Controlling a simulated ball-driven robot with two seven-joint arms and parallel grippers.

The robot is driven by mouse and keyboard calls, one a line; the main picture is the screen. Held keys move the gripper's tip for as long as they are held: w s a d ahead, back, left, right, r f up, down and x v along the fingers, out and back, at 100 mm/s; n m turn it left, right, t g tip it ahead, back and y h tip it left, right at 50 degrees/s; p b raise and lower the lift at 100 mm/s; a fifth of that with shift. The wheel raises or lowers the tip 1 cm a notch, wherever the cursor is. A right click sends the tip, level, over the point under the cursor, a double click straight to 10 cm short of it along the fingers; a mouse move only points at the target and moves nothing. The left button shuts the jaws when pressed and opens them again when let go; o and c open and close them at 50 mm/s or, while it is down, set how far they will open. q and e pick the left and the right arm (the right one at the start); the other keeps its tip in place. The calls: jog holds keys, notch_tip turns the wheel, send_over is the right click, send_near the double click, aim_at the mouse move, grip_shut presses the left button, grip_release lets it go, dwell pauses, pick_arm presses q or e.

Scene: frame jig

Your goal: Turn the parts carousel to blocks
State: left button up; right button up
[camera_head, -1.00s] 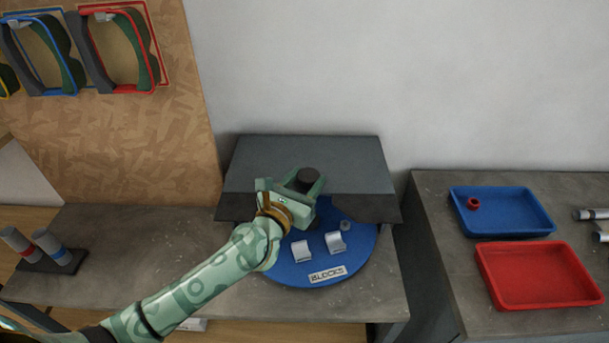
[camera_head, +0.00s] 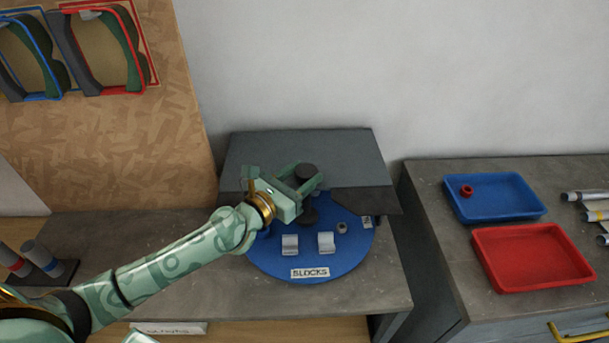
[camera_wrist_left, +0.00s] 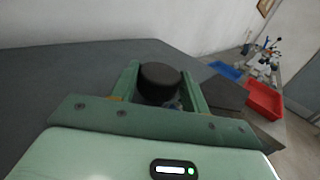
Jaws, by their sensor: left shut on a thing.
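The parts carousel is a round blue disc (camera_head: 285,262) under a dark grey cover (camera_head: 300,150). Its BLOCKS label (camera_head: 310,273) faces the front, and part of another label shows at the right, by the cover's edge. Two light grey blocks (camera_head: 290,244) and a small grey ring-like part (camera_head: 342,227) sit on the disc. My left gripper (camera_head: 306,183) is shut on the black round knob (camera_head: 306,172) above the disc; the knob also shows between the fingers in the left wrist view (camera_wrist_left: 160,80). The back of the disc is hidden by the cover.
On the right bench stand a blue tray (camera_head: 510,211) holding a red ring (camera_head: 466,191), a red tray (camera_head: 530,284), and several metal tubes (camera_head: 590,197). The bench left of the disc is mostly clear.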

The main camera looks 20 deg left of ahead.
pick_arm(q)
jog(key=shift+f, duration=0.1)
jog(key=o, duration=1.4)
jog(key=shift+c, duration=0.2)
jog(key=b+v, duration=0.3)
jog(key=v, duration=1.3)
jog(key=shift+b, duration=0.35)
jog(key=shift+s+a, duration=0.1)
jog(key=shift+s, duration=0.15)
